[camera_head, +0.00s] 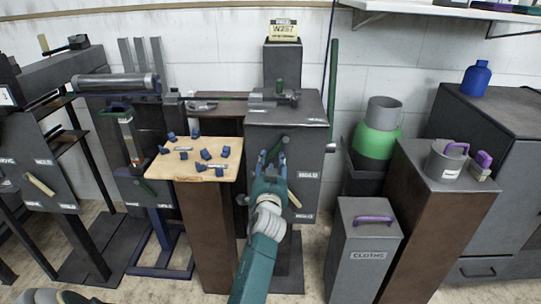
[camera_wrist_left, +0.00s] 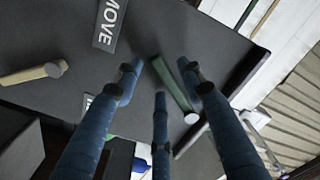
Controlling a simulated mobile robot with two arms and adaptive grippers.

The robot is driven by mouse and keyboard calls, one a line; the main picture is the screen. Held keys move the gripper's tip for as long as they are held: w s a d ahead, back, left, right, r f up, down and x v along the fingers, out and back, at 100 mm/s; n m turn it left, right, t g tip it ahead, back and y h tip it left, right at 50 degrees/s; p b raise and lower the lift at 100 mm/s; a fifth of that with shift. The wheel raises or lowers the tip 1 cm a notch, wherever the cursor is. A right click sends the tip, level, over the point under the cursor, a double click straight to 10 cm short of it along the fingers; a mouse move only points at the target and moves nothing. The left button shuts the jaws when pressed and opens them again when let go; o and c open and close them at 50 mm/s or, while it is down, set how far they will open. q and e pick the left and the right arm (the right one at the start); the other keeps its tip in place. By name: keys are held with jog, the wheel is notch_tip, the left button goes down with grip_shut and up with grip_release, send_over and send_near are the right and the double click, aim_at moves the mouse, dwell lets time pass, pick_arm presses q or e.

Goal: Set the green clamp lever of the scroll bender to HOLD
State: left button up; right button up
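The scroll bender appears to be the grey cabinet (camera_head: 262,122) in the middle of the head view. A green lever (camera_wrist_left: 172,85) on its dark front panel shows in the wrist view, slanting down to a pale round end. A MOVE label (camera_wrist_left: 110,22) is to the lever's upper left. Another label is mostly hidden behind a finger. My left gripper (camera_head: 271,158) is in front of this panel. In the wrist view its blue fingers (camera_wrist_left: 158,82) are spread open around the lever's area; contact cannot be told. My right gripper is not in view.
A beige-handled lever (camera_wrist_left: 35,74) is on the same panel. A wooden-topped stand (camera_head: 190,172) with several blue pieces is at the left. A green cylinder (camera_head: 376,140) and a grey CLOTHS bin (camera_head: 362,235) stand at the right. Some floor shows between the cabinet and bin.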

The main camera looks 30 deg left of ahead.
pick_arm(q)
jog(key=shift+w+a, duration=0.15)
jog(key=shift+w, duration=0.15)
jog(key=shift+s+r, duration=0.1)
jog(key=shift+c, duration=0.5)
grip_shut()
